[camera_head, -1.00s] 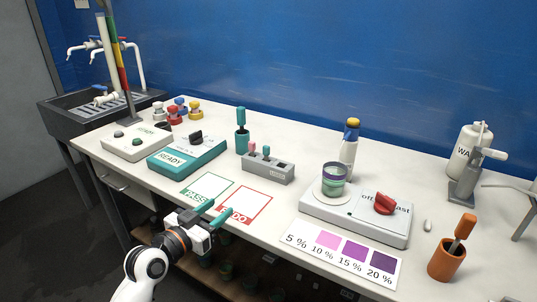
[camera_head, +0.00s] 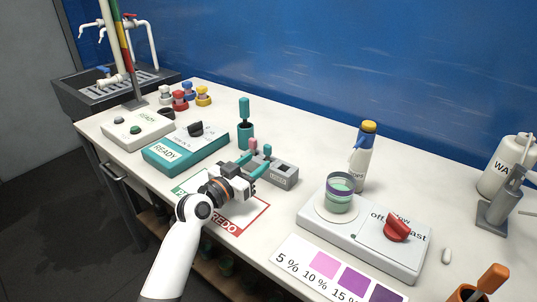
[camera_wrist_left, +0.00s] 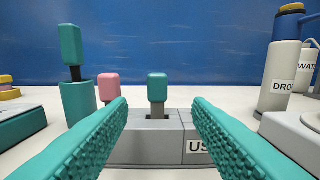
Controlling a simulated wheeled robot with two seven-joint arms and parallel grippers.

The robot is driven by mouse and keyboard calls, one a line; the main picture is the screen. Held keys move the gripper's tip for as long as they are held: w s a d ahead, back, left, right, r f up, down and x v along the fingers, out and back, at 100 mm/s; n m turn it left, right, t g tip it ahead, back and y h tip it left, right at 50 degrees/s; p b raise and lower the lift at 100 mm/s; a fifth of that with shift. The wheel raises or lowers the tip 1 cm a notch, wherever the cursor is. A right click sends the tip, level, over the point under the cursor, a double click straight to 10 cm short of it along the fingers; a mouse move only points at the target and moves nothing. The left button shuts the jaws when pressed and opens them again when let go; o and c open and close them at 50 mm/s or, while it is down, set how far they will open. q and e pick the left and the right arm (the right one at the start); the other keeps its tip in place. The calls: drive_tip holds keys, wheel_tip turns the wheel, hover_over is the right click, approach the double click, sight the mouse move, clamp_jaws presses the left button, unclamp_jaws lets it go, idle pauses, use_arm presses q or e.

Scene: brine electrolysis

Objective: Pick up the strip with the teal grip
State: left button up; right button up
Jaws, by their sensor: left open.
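The strip with the teal grip (camera_wrist_left: 157,87) stands upright in a slot of the grey holder (camera_wrist_left: 150,151), centred between my fingers in the left wrist view. In the head view its teal grip (camera_head: 267,150) shows close to my fingertips. A strip with a pink grip (camera_wrist_left: 109,87) stands to its left in the same holder, which also shows in the head view (camera_head: 284,178). My left gripper (camera_head: 257,164) is open in front of the holder, with its teal fingers apart and nothing between them touching. My right gripper is not in view.
A teal cup with a teal-handled tool (camera_head: 244,130) stands just left of the holder. The stirrer plate (camera_head: 340,238) with a beaker and a dropper bottle (camera_head: 363,158) are on the right. Pass and redo cards (camera_head: 243,219) lie under my arm.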

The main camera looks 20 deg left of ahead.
sight(266, 154)
use_arm(q)
drive_tip(key=x, duration=0.6)
drive_tip(key=shift+w+p, duration=0.3)
drive_tip(key=shift+w, duration=0.1)
drive_tip(key=shift+c, duration=0.4)
clamp_jaws()
